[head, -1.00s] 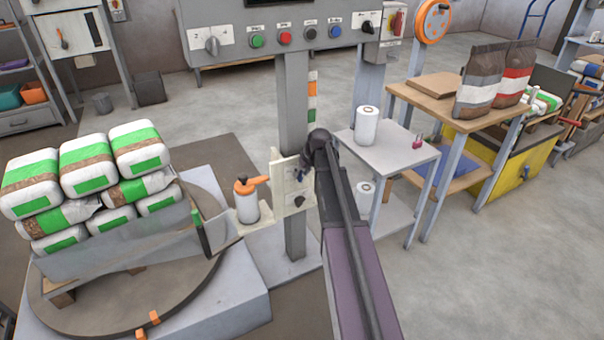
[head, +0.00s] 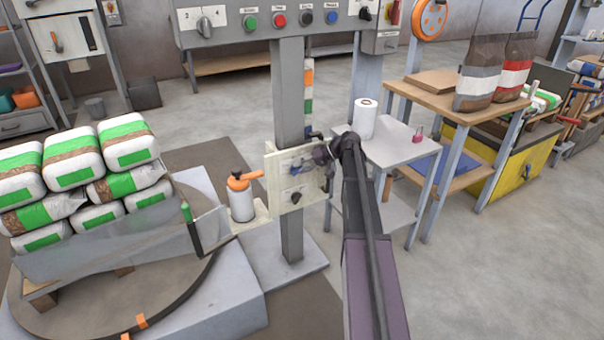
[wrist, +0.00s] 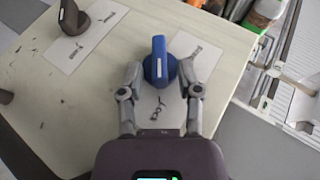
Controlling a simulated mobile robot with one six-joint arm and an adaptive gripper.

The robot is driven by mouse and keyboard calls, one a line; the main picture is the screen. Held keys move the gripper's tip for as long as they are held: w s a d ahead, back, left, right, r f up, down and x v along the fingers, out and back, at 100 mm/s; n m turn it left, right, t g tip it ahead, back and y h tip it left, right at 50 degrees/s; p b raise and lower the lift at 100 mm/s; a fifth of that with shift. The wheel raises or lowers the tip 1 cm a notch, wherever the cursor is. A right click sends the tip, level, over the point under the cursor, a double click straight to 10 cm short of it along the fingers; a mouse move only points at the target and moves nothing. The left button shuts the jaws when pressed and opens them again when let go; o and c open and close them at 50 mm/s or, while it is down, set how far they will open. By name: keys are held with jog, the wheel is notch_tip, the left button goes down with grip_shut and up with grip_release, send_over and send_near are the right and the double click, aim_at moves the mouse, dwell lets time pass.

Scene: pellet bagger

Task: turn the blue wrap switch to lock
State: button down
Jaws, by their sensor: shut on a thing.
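The blue wrap switch (wrist: 159,62) is a round knob with a raised bar grip and a white mark, on a cream panel (wrist: 225,32). My gripper (wrist: 160,76) has one finger on each side of the knob and is shut on it. In the wrist view the bar points up the picture. White label plates lie beside and below the knob; their lettering is too small to read surely. In the head view the panel (head: 275,180) is on a grey post, and my gripper (head: 312,160) reaches it from the right, partly hiding the switch.
A dark switch (wrist: 74,18) is on the same panel. An orange-topped white bottle (head: 241,200) stands left of the panel. The turntable (head: 185,300) with stacked bags is further left. A small table (head: 400,150) with a white roll stands close behind my arm at the right.

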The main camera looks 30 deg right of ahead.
jog(key=shift+a+f+y+b, duration=0.1)
jog(key=shift+y+b, duration=0.3)
jog(key=shift+y, duration=0.1)
jog(key=c, duration=0.7)
grip_release()
jog(key=shift+o, duration=0.2)
jog(key=shift+r+h+p, duration=0.2)
jog(key=shift+h+p, duration=0.1)
jog(key=shift+p, duration=0.35)
